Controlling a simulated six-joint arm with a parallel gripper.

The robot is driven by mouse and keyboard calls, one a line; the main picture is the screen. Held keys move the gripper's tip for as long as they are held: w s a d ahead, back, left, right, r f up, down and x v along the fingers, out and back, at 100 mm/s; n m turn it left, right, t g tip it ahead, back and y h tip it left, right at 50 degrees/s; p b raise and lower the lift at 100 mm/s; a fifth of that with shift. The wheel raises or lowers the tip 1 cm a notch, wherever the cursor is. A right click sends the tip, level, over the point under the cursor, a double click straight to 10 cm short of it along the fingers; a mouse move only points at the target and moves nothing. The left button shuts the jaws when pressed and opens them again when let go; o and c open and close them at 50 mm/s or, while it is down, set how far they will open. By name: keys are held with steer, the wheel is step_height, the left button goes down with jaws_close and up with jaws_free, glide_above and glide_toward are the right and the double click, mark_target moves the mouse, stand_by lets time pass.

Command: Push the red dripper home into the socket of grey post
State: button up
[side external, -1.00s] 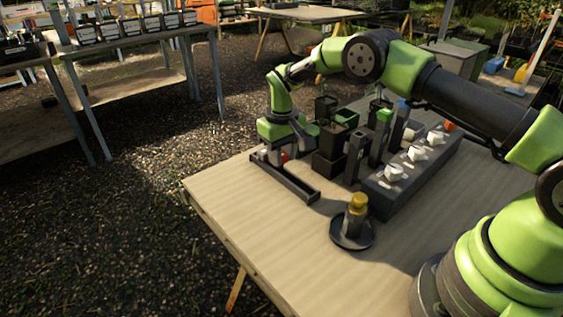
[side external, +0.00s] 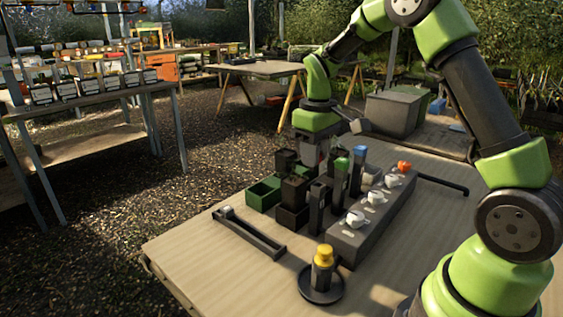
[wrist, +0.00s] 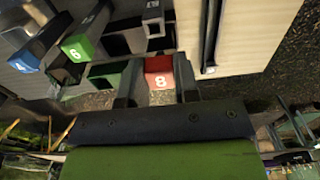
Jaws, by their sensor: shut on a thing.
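The red dripper (wrist: 158,79), a small block marked 8, sits between the two fingers of my gripper (wrist: 157,92) in the wrist view. My gripper is shut on it. In the side view my gripper (side external: 312,158) is behind the dark boxes, and they hide its fingertips and the dripper. A dark open-topped post with a pale label (side external: 316,208) stands at the near end of the post row. An open socket with a pale face (wrist: 153,20) shows in the wrist view, apart from the dripper. I cannot tell for certain which is the grey post.
Posts with a green cap (side external: 341,164) and a blue cap (side external: 359,152) stand beside a long grey block (side external: 345,240) with white knobs. A dark rail (side external: 250,236), a green bin (side external: 264,193) and a yellow-topped piece (side external: 323,257) are nearby.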

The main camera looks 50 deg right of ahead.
steer(key=shift+s+d+r, duration=0.15)
steer(key=shift+s+d, duration=0.05)
steer(key=shift+s, duration=0.5)
steer(key=shift+f, duration=2.4)
steer(key=shift+f, duration=0.3)
steer(key=o, duration=1)
steer(key=shift+c, duration=0.2)
steer(key=shift+r, duration=0.1)
step_height(320, 180, up, 10)
